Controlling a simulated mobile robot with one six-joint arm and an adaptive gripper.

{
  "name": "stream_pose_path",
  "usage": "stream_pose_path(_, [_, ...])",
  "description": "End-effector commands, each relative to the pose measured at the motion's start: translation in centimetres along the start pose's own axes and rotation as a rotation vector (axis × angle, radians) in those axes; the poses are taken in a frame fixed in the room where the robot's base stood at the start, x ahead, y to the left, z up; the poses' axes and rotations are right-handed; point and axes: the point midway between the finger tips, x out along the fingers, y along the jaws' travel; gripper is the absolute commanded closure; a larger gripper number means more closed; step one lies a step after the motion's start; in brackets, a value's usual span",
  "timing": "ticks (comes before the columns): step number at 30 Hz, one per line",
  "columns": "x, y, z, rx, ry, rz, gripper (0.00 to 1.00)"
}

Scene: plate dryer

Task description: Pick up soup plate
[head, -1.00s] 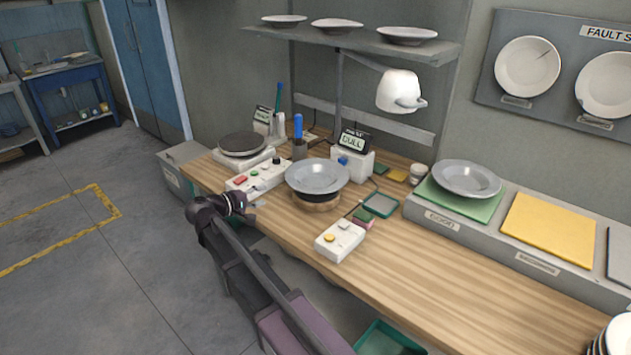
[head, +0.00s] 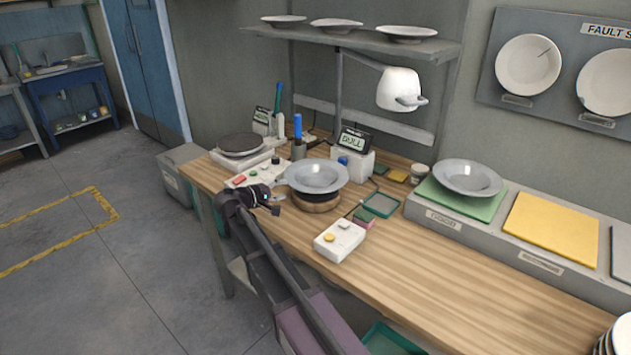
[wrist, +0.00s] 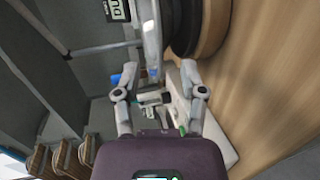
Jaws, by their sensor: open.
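A grey soup plate (head: 316,176) with a wide rim rests on a round dark-and-wooden stand (head: 316,202) on the bench. My gripper (head: 277,196) is at the plate's left edge, its fingers apart. In the wrist view the plate (wrist: 151,35) shows edge-on, and its rim reaches towards the gap between the open fingers of my gripper (wrist: 157,80). I cannot tell whether either finger touches the rim. A second grey soup plate (head: 467,177) lies on a green mat at the right.
A white button box (head: 339,240) stands in front of the stand, and a control box (head: 254,180) is just behind my gripper. A "DULL" display unit (head: 353,160) stands behind the plate. A lamp (head: 400,90) hangs above.

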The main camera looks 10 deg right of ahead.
Motion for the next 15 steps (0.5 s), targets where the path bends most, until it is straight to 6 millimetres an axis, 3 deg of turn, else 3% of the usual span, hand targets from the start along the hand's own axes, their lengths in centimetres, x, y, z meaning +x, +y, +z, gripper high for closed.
stream_pose_path(8, [0.7, -0.1, 0.0, 0.0, -0.001, 0.0, 0.46])
stream_pose_path(15, [3.3, -0.1, 0.1, 0.001, -0.001, 0.0, 0.46])
